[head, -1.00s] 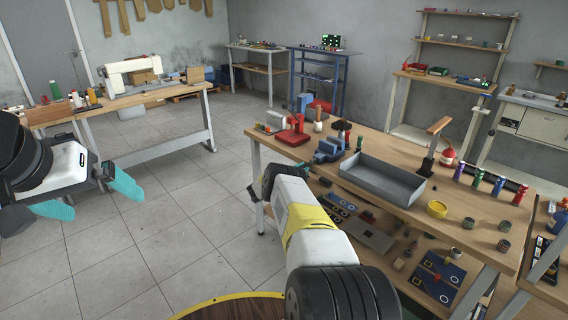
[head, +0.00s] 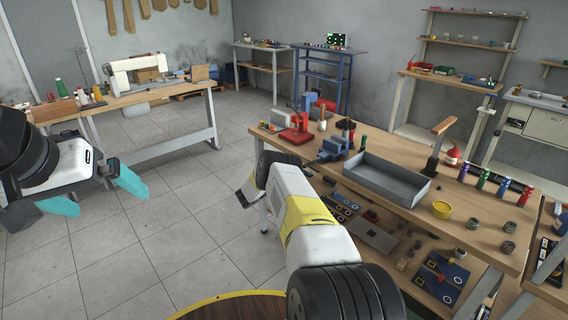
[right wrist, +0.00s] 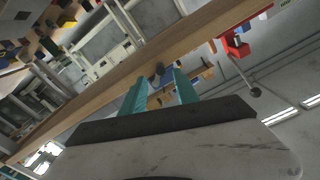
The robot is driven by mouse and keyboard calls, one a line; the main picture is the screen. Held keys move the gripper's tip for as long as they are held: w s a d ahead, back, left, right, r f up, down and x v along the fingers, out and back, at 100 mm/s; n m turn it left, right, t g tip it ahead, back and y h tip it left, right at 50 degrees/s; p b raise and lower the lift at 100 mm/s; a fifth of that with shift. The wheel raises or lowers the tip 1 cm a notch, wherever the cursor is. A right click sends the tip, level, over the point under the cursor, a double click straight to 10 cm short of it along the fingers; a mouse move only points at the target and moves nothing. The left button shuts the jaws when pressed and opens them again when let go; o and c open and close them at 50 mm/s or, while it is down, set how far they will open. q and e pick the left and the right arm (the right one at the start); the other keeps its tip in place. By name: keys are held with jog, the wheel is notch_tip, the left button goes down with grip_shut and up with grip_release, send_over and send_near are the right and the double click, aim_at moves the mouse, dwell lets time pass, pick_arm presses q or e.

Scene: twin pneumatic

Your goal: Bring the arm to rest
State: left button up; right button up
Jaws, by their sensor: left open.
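My left gripper (head: 98,200) is at the left edge of the head view, its two teal fingers spread wide with nothing between them. It hangs over bare floor. My right arm (head: 310,225) reaches forward from the bottom of the head view, its wrist bent beside the near left end of the workbench (head: 420,211). Its fingers are hidden there. In the right wrist view my right gripper (right wrist: 160,76) shows two teal fingers apart. A small dark round thing shows between the tips, seemingly beyond them; I cannot tell how far.
A lower shelf carries panels. A bench with a sewing machine (head: 137,70) stands far left. Tiled floor between is free.

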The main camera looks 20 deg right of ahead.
jog(key=shift+s+a, duration=0.25)
jog(key=shift+a, duration=0.25)
